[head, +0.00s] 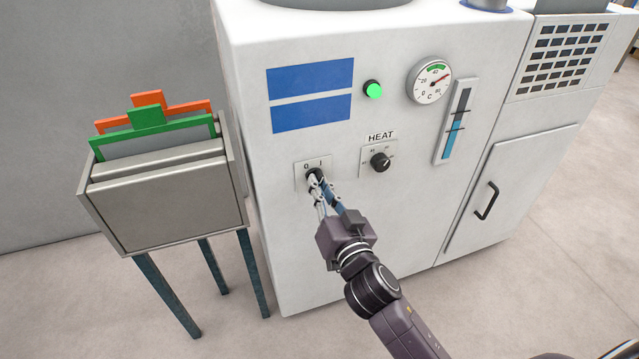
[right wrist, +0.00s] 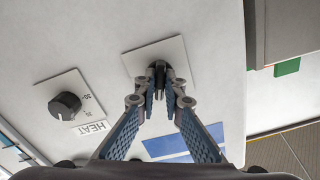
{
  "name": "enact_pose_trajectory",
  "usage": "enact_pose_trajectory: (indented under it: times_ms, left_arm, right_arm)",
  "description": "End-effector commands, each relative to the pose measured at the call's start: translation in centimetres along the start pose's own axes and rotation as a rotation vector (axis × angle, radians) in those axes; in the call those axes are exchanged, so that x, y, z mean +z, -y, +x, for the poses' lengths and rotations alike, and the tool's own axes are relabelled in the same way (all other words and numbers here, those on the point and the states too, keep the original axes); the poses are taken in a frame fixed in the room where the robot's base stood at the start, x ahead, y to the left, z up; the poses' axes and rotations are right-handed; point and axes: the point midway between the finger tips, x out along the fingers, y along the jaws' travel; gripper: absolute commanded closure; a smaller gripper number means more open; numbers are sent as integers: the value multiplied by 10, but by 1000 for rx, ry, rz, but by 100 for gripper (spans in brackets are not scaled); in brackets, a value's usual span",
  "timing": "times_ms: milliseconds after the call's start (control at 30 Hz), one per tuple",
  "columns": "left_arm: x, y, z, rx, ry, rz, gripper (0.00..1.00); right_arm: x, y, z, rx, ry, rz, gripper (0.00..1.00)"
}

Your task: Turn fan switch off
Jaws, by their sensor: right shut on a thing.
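The fan switch (head: 314,173) is a small black knob on a pale square plate marked 0 and I, low on the left of the white machine front. My right gripper (head: 316,188) reaches it from below, its fingertips closed around the knob. In the right wrist view the black knob (right wrist: 160,70) sits between the two fingertips (right wrist: 161,90), in front of its plate (right wrist: 178,52). The fingers cover much of the knob, so I cannot tell which mark it points to. My left gripper is not in view.
The HEAT knob (head: 380,161) is close on the right. Above are a lit green lamp (head: 373,90), a round gauge (head: 429,80) and a blue level strip (head: 455,120). A metal bin (head: 170,200) with green and orange panels stands close on the left. A handled door (head: 510,190) is at right.

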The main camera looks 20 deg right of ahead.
Motion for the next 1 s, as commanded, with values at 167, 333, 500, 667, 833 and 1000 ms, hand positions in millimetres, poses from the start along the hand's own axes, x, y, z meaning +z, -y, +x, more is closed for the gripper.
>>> enact_pose_trajectory:
  times_ms: [167,333,500,667,833,1000]
  left_arm:
    - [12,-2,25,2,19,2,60]
    - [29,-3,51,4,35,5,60]
    - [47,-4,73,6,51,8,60]
    - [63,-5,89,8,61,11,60]
    - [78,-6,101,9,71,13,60]
    - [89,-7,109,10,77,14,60]
  right_arm:
    - [-2,0,0,2,2,-150,100]
    - [-2,0,0,2,3,-313,100]
    - [-2,0,0,2,3,-473,100]
    - [-1,0,0,1,2,-614,100]
    - [-1,1,0,0,1,-734,100]
    - [-1,0,0,1,2,-826,100]
